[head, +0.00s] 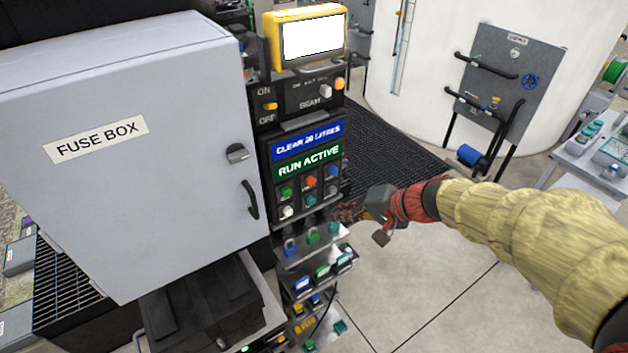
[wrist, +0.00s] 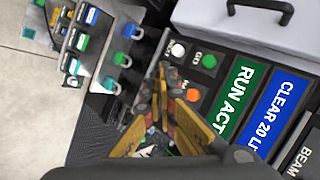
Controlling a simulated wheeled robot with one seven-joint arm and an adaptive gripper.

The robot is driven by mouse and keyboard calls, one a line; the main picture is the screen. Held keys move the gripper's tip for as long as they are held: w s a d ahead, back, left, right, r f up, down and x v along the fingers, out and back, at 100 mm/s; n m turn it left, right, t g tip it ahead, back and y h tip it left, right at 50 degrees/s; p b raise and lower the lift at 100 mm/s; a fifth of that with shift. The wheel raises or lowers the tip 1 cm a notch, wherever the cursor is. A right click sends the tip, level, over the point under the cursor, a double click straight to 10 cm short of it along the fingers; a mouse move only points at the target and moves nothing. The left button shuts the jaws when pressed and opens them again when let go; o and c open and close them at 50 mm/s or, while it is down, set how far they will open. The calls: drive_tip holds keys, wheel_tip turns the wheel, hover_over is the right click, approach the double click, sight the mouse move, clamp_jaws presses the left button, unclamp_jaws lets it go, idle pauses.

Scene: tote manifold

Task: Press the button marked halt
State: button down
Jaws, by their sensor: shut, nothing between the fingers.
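The button panel (head: 298,196) sits below the green RUN ACTIVE sign and carries several small coloured buttons. An orange-red button (head: 310,181) is in its upper row; it also shows in the wrist view (wrist: 193,95), just right of my fingertips. A green button (head: 286,192) and a white button (head: 286,211) are at the panel's left. The small labels are too blurred for me to read "halt". My gripper (head: 345,211) is shut and empty, at the panel's lower right. In the wrist view its yellow fingers (wrist: 168,85) point at the panel and hide part of it.
A grey fuse box (head: 120,180) stands left of the panel. Shelves with padlocks and coloured items (head: 318,262) jut out below it. A yellow-framed screen (head: 310,38) and the ON/OFF beam switches (head: 270,105) are above. Open floor (head: 420,290) lies to the right.

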sight(312, 182)
drive_tip(key=shift+a, duration=0.2)
drive_tip(key=shift+w, duration=0.15)
drive_tip(key=w+a+p, duration=0.1)
drive_tip(key=w+a, duration=0.3)
drive_tip(key=w, duration=0.3)
drive_tip(key=shift+a, duration=0.4)
idle(1.2)
drive_tip(key=shift+w+a, duration=0.25)
drive_tip(key=shift+w, duration=0.1)
